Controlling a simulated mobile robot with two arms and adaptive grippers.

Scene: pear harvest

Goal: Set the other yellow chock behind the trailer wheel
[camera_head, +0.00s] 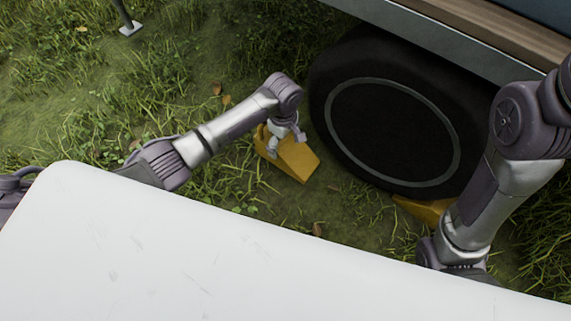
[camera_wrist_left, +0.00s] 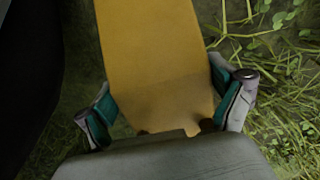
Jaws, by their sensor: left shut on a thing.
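The yellow chock (camera_head: 297,160) is a wedge on or just above the grass, left of the black trailer wheel (camera_head: 392,132). A gap shows between it and the tyre in the head view. My left gripper (camera_head: 275,138) is shut on this chock. In the left wrist view the chock (camera_wrist_left: 155,60) lies between the two fingers of the left gripper (camera_wrist_left: 165,108), with the dark tyre (camera_wrist_left: 25,75) at the left. A second yellow chock (camera_head: 424,209) sits at the wheel's lower right, partly hidden by my right arm. My right gripper is out of view.
The trailer's side edge (camera_head: 430,38) runs above the wheel. A thin post with a foot plate (camera_head: 130,28) stands at the upper left. Grass and bare soil (camera_head: 215,75) lie open left of the wheel. A white surface fills the bottom of the head view.

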